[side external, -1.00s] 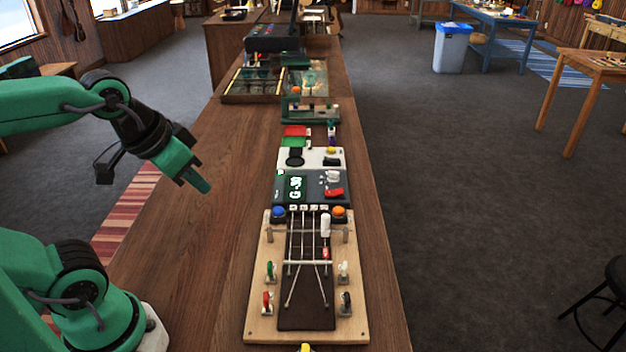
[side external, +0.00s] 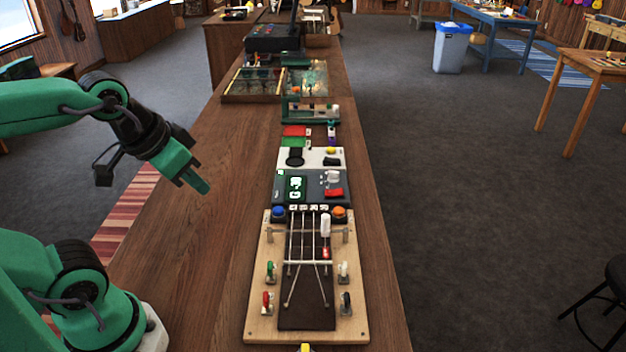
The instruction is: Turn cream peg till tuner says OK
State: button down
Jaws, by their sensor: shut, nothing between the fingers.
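The cream peg (side external: 343,271) stands at the right edge of a light wooden board (side external: 257,325) with strings down its dark middle strip. The tuner (side external: 312,188) is a dark box behind the board. Its lit green display (side external: 296,188) shows a short sideways text with a G; I cannot surely read the rest. My gripper (side external: 203,186) is shut and empty. It hangs above the bench, left of the tuner and well apart from the cream peg.
A green peg (side external: 271,271), a red peg (side external: 267,302) and a black peg (side external: 346,303) share the board. Blue (side external: 279,212) and orange (side external: 339,212) buttons sit at its far corners. A white upright piece (side external: 325,226) stands over the strings. The bench (side external: 190,250) left of the board is clear.

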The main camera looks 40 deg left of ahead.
jog(key=c, duration=1.5)
grip_release()
jog(key=shift+w, duration=0.1)
jog(key=n+g, duration=0.5)
jog(key=n, duration=0.2)
send_over(345, 265)
jog(key=f, duration=1.1)
jog(key=shift+a, duration=0.25)
jog(key=shift+d+f+g, duration=0.25)
jog(key=shift+f+g, duration=0.05)
jog(key=shift+f, duration=0.05)
jog(key=shift+f, duration=0.1)
jog(key=shift+f, duration=3.8)
